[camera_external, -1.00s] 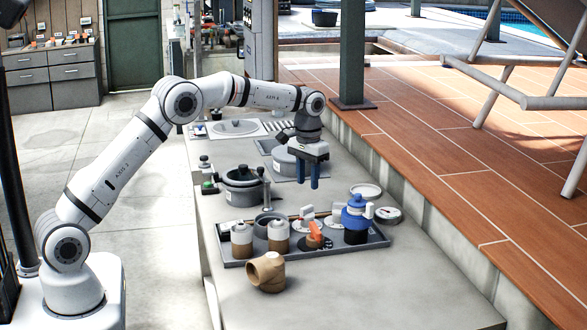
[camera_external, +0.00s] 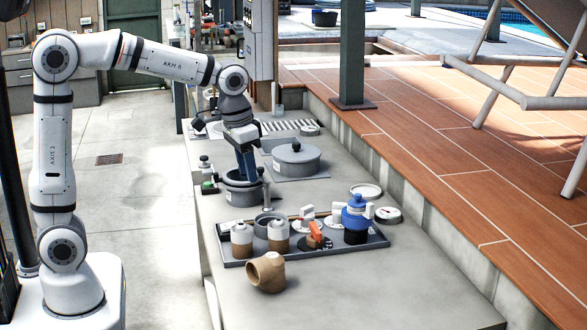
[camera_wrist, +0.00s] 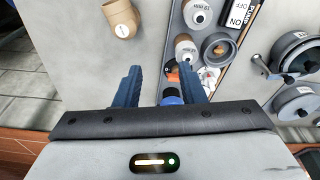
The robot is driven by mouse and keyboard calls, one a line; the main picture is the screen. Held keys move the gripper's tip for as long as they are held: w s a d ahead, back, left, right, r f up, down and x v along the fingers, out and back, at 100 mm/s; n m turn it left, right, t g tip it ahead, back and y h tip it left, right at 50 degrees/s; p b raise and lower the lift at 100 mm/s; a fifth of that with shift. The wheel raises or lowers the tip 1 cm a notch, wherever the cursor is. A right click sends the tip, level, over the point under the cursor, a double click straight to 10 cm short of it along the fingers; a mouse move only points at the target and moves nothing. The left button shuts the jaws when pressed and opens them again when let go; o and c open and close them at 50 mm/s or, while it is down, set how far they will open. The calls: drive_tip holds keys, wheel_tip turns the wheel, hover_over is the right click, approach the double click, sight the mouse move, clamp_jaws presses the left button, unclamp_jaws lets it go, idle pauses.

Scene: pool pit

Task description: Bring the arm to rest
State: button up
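A blue-topped fitting (camera_wrist: 171,95) shows beyond the gap, and nothing is visibly held. The same blue fitting (camera_external: 356,218) stands upright in the tray in the external view.
The grey tray (camera_external: 232,260) holds several fittings and an orange-handled valve (camera_external: 317,232). A tan elbow (camera_external: 267,272) lies in front of it. A lidded round grey housing (camera_external: 297,160) stands behind. The bench front (camera_external: 370,295) is clear; a raised tiled deck (camera_external: 450,150) borders its right.

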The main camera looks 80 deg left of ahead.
drive_tip(key=s+d+f+m, duration=0.1)
drive_tip(key=s+d+f, duration=0.1)
drive_tip(key=s, duration=0.7)
drive_tip(key=s+d+f+m+t, duration=0.1)
drive_tip(key=s+d+f, duration=0.2)
drive_tip(key=s, duration=0.7)
drive_tip(key=shift+d, duration=1.05)
drive_tip(key=shift+r, duration=0.1)
